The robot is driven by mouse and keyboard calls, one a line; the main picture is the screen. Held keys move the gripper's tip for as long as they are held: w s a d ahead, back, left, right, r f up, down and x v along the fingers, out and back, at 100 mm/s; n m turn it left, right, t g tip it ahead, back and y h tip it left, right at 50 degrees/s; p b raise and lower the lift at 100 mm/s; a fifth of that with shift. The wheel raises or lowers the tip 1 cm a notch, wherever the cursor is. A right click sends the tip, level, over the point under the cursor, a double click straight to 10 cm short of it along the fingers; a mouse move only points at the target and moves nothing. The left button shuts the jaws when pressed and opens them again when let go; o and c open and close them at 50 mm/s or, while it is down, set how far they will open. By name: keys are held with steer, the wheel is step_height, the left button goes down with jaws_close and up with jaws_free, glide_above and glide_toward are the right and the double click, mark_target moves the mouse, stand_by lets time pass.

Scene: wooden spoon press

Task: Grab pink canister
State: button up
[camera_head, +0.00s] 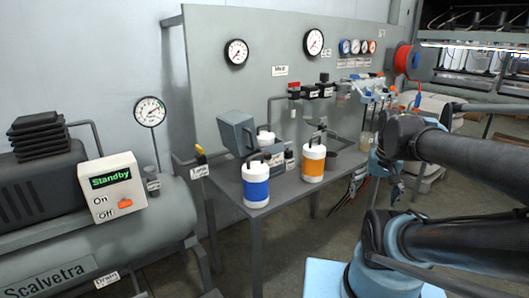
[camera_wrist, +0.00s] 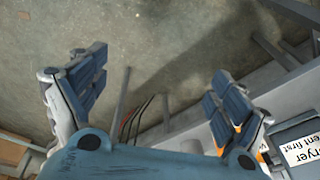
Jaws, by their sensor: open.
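I see no clearly pink canister in either view. A white canister with an orange band (camera_head: 314,162) and a dark top handle stands upright on the grey bench. A similar canister with a blue band (camera_head: 257,186) stands upright nearer the bench's front left corner. My gripper (camera_head: 394,190) hangs to the right of the bench, apart from both canisters. In the wrist view its two fingers (camera_wrist: 157,95) are spread wide with nothing between them, over bare floor. Small orange patches show by the right finger; I cannot tell what they belong to.
The grey bench (camera_head: 283,203) backs onto a panel (camera_head: 260,22) with gauges and pipes. A grey-blue device (camera_head: 237,132) stands behind the canisters. A compressor tank (camera_head: 150,235) with a "Standby" box (camera_head: 111,187) is at left. A labelled block (camera_wrist: 300,150) is right of my gripper.

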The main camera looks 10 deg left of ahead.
steer(key=w+a+r+m, duration=0.4)
steer(key=w+a+r, duration=0.25)
steer(key=r, duration=0.25)
step_height(320, 180, up, 15)
steer(key=m+g+y, duration=0.2)
steer(key=m+y, duration=0.1)
steer(key=m, duration=0.9)
glide_above(264, 134)
steer(key=w+d, duration=0.1)
steer(key=d, duration=0.3)
steer(key=x, duration=1.6)
steer(key=shift+s+d+f, duration=0.25)
steer(key=shift+s, duration=0.15)
steer(key=shift+s, duration=0.1)
steer(key=c, duration=2.1)
